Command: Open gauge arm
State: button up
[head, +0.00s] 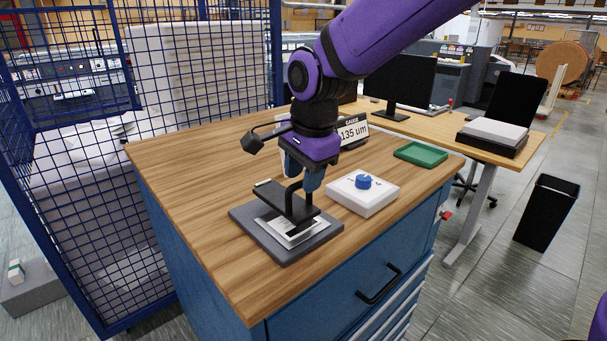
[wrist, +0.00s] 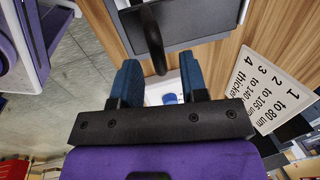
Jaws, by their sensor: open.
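The thickness gauge stands near the front of the wooden worktop. It has a dark grey base plate (head: 318,248), a black gauge arm (head: 287,200) lying low over it, and a white sheet (head: 292,236) under the arm. My gripper (head: 303,174), with blue fingers, points down just behind the gauge arm, near its black upright handle. In the wrist view my gripper (wrist: 160,82) is open, and a black rod (wrist: 152,40) of the gauge reaches in between the fingertips with no clear contact. The far finger is partly hidden in the head view.
A white box (head: 350,196) with a blue knob (head: 363,181) sits right of the gauge. Behind stands the gauge display (head: 353,131) reading 135 um. A green tray (head: 420,154) lies at the right. A blue mesh cage (head: 190,80) borders the left; the left worktop is clear.

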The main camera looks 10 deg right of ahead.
jog(key=shift+f, duration=0.15)
grip_shut()
jog(key=shift+w, duration=0.1)
